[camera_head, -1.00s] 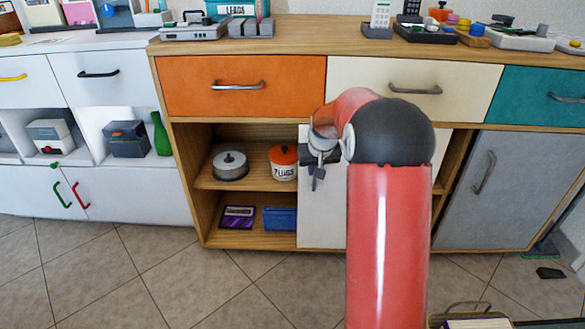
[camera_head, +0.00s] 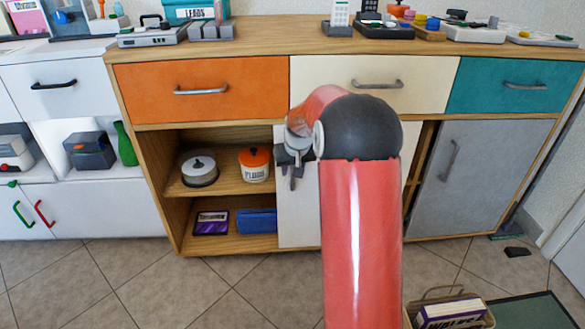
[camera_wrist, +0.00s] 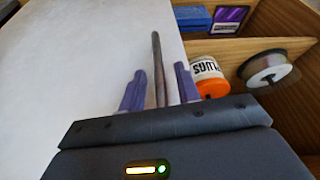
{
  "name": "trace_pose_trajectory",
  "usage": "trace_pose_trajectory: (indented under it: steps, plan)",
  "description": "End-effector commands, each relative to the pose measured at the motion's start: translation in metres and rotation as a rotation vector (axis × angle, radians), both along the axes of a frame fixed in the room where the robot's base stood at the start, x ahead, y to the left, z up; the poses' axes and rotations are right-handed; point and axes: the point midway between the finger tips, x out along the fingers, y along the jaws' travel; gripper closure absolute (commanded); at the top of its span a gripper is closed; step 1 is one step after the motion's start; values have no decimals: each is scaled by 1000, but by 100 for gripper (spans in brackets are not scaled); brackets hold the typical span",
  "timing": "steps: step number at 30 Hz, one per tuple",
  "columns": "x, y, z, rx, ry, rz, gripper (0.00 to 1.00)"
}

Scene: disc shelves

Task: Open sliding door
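The white sliding door (camera_head: 297,217) covers the middle of the wooden cabinet's lower part, mostly behind my red arm. Its left edge stands beside the open shelves. In the wrist view, the door (camera_wrist: 75,70) fills the left side. Its dark bar handle (camera_wrist: 157,62) runs upright between the two purple fingers of my gripper (camera_wrist: 159,88). Small gaps show on both sides of the handle, so my gripper is open around it. In the head view, my gripper (camera_head: 294,167) is at the door's left edge, partly hidden by my arm.
A grey door (camera_head: 475,180) is at the right. A basket (camera_head: 448,312) stands on the floor at front right.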

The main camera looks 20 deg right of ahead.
Motion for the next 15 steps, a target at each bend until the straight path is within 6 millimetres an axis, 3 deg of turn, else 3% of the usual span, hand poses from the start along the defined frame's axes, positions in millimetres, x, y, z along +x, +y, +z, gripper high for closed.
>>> trace_pose_trajectory:
  steps: [5,15]
  plan:
    - [-2,0,8,0,-2,0,67]
    - [-23,3,59,-1,-2,0,67]
